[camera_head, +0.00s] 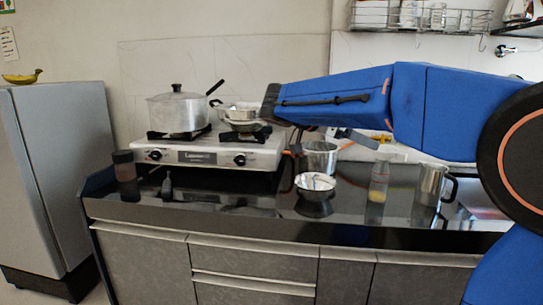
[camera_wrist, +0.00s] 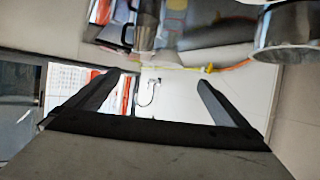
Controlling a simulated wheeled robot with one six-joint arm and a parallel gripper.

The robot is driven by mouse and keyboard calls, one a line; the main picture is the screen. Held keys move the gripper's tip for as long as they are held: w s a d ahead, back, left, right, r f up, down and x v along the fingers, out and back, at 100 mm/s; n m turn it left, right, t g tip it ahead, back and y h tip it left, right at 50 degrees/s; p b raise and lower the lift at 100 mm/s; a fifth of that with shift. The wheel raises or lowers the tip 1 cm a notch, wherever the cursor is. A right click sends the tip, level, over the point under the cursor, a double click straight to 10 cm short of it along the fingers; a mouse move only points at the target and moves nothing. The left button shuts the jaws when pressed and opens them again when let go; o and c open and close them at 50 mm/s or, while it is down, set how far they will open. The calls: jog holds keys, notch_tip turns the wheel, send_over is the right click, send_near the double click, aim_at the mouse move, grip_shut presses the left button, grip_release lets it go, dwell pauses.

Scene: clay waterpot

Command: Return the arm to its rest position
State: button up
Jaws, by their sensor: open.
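My blue arm (camera_head: 340,98) reaches in from the right side of the head view, held roughly level above the counter. Its dark end is in front of the wall, close to the right side of the stove. In the wrist view, my gripper (camera_wrist: 160,79) has its two dark fingers spread wide apart, with nothing between them. In the head view the fingers are hard to make out against the clutter.
The black counter (camera_head: 245,205) holds a stove (camera_head: 205,153) with a lidded pot (camera_head: 178,110), a small bowl (camera_head: 315,183), a clear bottle (camera_head: 379,178) and a metal mug (camera_head: 431,185). A metal pot (camera_head: 320,157) stands below my arm. A fridge (camera_head: 50,170) is left; a wall rack (camera_head: 418,17) hangs above.

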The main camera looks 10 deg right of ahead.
jog(key=s+d+f+n+y, duration=0.2)
jog(key=s+f+n+y, duration=0.15)
jog(key=s+f, duration=0.45)
jog(key=s+d+f+n+y, duration=0.25)
jog(key=s+f+n, duration=0.2)
jog(key=s, duration=0.45)
jog(key=s+a+f+n+y, duration=0.3)
jog(key=s+a+f, duration=0.1)
jog(key=s+f, duration=0.4)
jog(key=s+a+f+n+t+y, duration=0.1)
jog(key=s+a+f+n+y, duration=0.2)
jog(key=s+f, duration=0.5)
jog(key=shift+s+a+n+y, duration=0.2)
jog(key=shift+a+n+y, duration=0.1)
jog(key=shift+a, duration=0.2)
